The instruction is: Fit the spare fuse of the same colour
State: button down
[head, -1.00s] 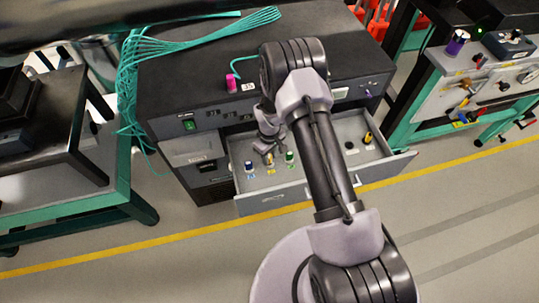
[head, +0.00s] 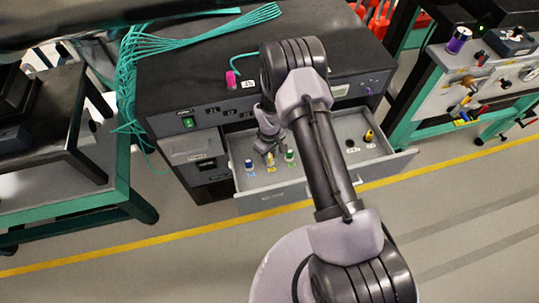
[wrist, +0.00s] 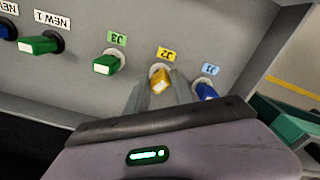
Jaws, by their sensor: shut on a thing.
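In the wrist view a row of coloured fuses stands in the open grey drawer (head: 322,170). My gripper (wrist: 166,92) is shut on the yellow fuse (wrist: 160,80) at the J2 label, which is in or right at its socket; I cannot tell how deep it sits. The green J3 fuse (wrist: 107,63) is on its left and the blue J1 fuse (wrist: 205,91) on its right. A green fuse (wrist: 38,45) stands by NEW 1, with a blue one (wrist: 7,31) beyond.
The drawer belongs to a black-topped cabinet (head: 190,75) with a pink connector (head: 231,79) on top. Teal cables (head: 145,65) hang at its left. A teal-framed bench (head: 480,80) stands at the right. My arm hides the drawer's middle. Floor in front is clear.

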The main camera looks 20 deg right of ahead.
jog(key=c, duration=1)
grip_release()
jog(key=s+a+r+m+t+p, duration=0.1)
jog(key=s+r+m+p, duration=0.15)
jog(key=r, duration=1.65)
jog(key=s+r+m+t+p, duration=0.1)
jog(key=s+r+m+p, duration=0.15)
jog(key=r, duration=1.65)
jog(key=s+a+r+m+t, duration=0.1)
jog(key=s+r+m, duration=0.1)
jog(key=s+r, duration=0.2)
jog(key=s+a+r+m+t+y, duration=0.1)
jog(key=s+r, duration=0.3)
jog(key=s, duration=0.5)
jog(key=s+a+r+m+t+y, duration=0.1)
jog(key=s+r+m, duration=0.1)
jog(key=s+r, duration=0.2)
jog(key=shift+s+r+m+t, duration=0.15)
jog(key=shift+s+t, duration=0.05)
jog(key=shift+s, duration=0.6)
jog(key=shift+s+r+m+t, duration=0.1)
jog(key=shift+s+m+t, duration=0.1)
jog(key=shift+s, duration=0.6)
